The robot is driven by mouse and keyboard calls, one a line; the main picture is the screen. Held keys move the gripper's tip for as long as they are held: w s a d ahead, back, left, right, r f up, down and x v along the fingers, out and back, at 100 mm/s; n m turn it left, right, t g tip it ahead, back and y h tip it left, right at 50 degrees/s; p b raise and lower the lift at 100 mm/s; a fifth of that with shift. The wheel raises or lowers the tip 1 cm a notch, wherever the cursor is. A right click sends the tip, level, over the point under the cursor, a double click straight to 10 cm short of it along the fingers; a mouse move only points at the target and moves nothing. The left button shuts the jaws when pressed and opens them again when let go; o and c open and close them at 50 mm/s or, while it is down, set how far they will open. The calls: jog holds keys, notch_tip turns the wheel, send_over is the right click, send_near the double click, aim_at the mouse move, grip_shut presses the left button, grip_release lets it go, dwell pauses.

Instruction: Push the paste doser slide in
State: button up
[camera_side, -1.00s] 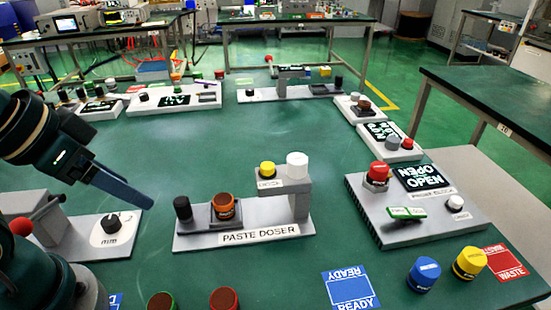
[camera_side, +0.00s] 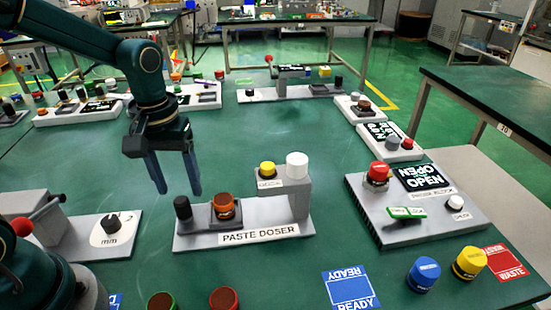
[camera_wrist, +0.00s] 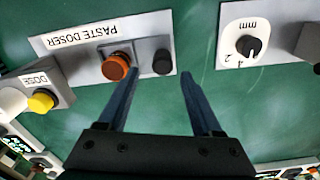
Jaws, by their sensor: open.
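The paste doser (camera_side: 270,236) is a grey plate with a raised grey block, a yellow DOSE button (camera_side: 267,169) and a white cap (camera_side: 297,165). Its slide (camera_side: 224,219) carries an orange-brown cup (camera_side: 223,205) and sits left of the raised block, out from under it. A black knob (camera_side: 183,208) stands at the slide's left end. My gripper (camera_side: 176,190) is open and empty, fingers pointing down, above and behind the knob. In the wrist view, the black knob (camera_wrist: 162,61) and the cup (camera_wrist: 117,66) lie beyond the fingertips (camera_wrist: 160,80), with the knob between their lines.
A dial plate marked mm (camera_side: 111,228) is at the left. A box with an OPEN display (camera_side: 419,177) stands right. Blue (camera_side: 423,273) and yellow (camera_side: 469,262) lidded pots are at front right. Bare green table lies behind the doser.

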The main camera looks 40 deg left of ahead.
aim_at(181, 199)
jog(key=shift+s+f, duration=0.2)
jog(key=shift+f, duration=2.75)
grip_shut()
